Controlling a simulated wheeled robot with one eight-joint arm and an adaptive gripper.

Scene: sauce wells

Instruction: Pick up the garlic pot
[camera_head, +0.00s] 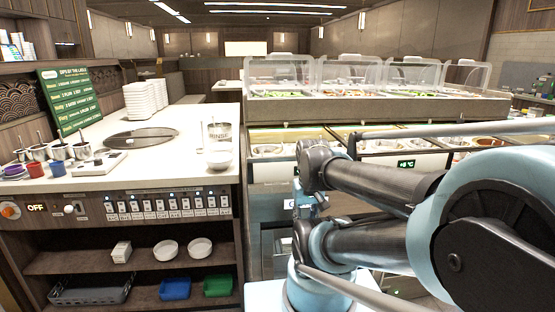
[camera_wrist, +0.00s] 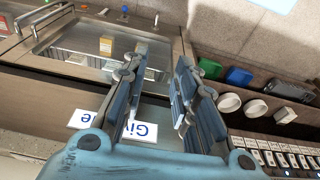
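Several small metal pots (camera_head: 59,151) with utensils stand at the left end of the white counter in the head view. I cannot read a label on any of them, so I cannot tell which one is the garlic pot. My gripper (camera_wrist: 160,62) shows in the wrist view with its two fingers apart and nothing between them. It is away from the pots, and no pot shows in the wrist view. In the head view my arm links fill the right side, and the gripper's fingers cannot be made out.
The white counter (camera_head: 185,170) holds a dark round plate (camera_head: 141,138), stacked white dishes (camera_head: 146,101) and a rinse container (camera_head: 219,135). A covered food bar (camera_head: 380,108) stands behind my arm.

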